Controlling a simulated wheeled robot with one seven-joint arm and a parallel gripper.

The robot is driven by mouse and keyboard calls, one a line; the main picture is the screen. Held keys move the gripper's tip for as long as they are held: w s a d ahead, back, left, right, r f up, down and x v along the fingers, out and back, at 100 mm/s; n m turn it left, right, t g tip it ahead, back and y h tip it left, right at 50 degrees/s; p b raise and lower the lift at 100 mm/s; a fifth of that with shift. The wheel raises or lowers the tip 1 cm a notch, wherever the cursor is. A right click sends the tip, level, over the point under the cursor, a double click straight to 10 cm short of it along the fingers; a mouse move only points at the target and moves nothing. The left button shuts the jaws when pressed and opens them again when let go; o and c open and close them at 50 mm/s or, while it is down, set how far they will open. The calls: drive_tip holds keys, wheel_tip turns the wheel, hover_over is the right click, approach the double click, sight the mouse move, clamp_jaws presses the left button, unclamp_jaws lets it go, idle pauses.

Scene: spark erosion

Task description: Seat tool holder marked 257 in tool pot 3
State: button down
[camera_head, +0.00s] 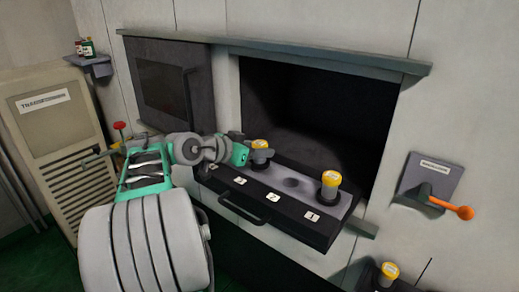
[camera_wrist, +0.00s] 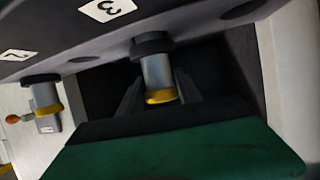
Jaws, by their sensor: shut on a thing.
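A tool holder (camera_head: 260,145) with a yellow top, grey body and dark collar stands upright at the rack position behind label 3. My gripper (camera_head: 247,152) is shut on it from the left. In the wrist view the same holder (camera_wrist: 157,72) sits between my two fingers (camera_wrist: 158,92), its collar against or very near the rack beside label 3 (camera_wrist: 108,9). I cannot tell whether it is fully down in tool pot 3, which it hides. Its number cannot be read.
A similar holder (camera_head: 331,186) stands in the pot by label 1; pot 2 (camera_head: 292,182) is empty. Another holder (camera_head: 388,273) is at the lower right. The rack drawer has a front handle (camera_head: 243,209). An orange-knobbed lever (camera_head: 452,208) is on the right wall.

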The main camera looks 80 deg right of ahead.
drive_tip(key=shift+f+b, duration=0.45)
drive_tip(key=shift+b, duration=0.05)
drive_tip(key=c, duration=0.7)
unclamp_jaws()
drive_tip(key=shift+c, duration=0.2)
drive_tip(key=shift+f, duration=0.1)
drive_tip(key=b+v, duration=0.1)
drive_tip(key=v, duration=0.6)
drive_tip(key=shift+w+a+r, duration=0.15)
drive_tip(key=shift+a+r, duration=0.05)
drive_tip(key=shift+a, duration=0.05)
drive_tip(key=shift+a+r, duration=0.1)
drive_tip(key=shift+r, duration=0.25)
wheel_tip(320, 180, up, 6)
drive_tip(key=p, duration=0.5)
drive_tip(key=shift+r, duration=0.15)
